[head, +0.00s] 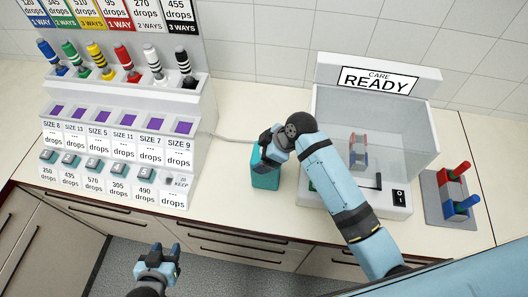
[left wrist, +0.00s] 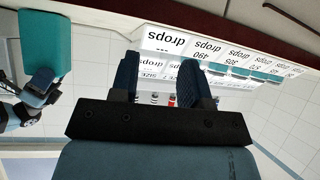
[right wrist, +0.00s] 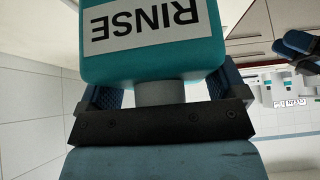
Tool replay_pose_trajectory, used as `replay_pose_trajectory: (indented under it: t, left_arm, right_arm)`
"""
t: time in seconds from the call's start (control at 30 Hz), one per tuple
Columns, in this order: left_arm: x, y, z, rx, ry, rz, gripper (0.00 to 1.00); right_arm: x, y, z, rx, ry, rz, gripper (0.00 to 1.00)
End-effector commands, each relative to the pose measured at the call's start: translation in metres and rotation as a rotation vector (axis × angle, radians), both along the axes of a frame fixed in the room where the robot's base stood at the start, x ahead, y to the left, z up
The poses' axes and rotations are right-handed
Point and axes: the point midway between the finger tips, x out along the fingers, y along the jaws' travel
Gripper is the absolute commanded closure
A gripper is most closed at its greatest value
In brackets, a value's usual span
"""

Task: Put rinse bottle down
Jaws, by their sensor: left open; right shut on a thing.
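The rinse bottle (head: 265,177) is teal and hangs or stands upright at the counter between the dispenser rack and the glass-fronted machine. I cannot tell whether its base touches the counter. My right gripper (head: 268,146) is shut on its neck, from above. In the right wrist view the bottle (right wrist: 150,65) fills the top, with a white RINSE label. The left wrist view also shows the bottle (left wrist: 45,48) at its left edge. My left gripper (head: 163,256) is open and empty, low in front of the drawers, and its fingers (left wrist: 157,78) show nothing between them.
The counter (head: 237,205) has bare room around the bottle. A rack (head: 120,140) with drop labels and several coloured droppers stands to the left. A machine (head: 375,140) marked CARE READY stands to the right, past it a grey stand (head: 450,207) with red and blue pieces.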

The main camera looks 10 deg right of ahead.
Motion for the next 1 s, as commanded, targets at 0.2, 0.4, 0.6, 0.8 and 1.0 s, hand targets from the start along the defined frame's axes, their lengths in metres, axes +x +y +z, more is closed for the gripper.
replay_pose_trajectory:
  t: [0.2, 0.4, 0.6, 0.8, 1.0]
  left_arm:
    - [0.0, 0.0, 0.003, -0.001, -0.004, -0.001, 0.57]
    - [0.001, -0.001, 0.006, -0.003, -0.01, -0.002, 0.57]
    - [0.001, -0.002, 0.002, 0.002, -0.014, -0.009, 0.57]
    - [0.001, -0.001, 0.0, 0.018, -0.028, -0.032, 0.57]
    - [0.0, 0.001, -0.007, 0.023, -0.023, -0.037, 0.57]
  right_arm:
    - [0.0, 0.0, -0.002, 0.0, 0.0, 0.0, 0.0]
    - [0.0, 0.0, -0.001, 0.0, 0.0, 0.0, 0.0]
    - [-0.004, -0.011, 0.016, -0.003, -0.004, 0.0, 0.0]
    - [-0.012, -0.033, 0.053, -0.003, -0.005, 0.001, 0.0]
    - [-0.021, -0.051, 0.084, -0.003, -0.004, 0.0, 0.0]
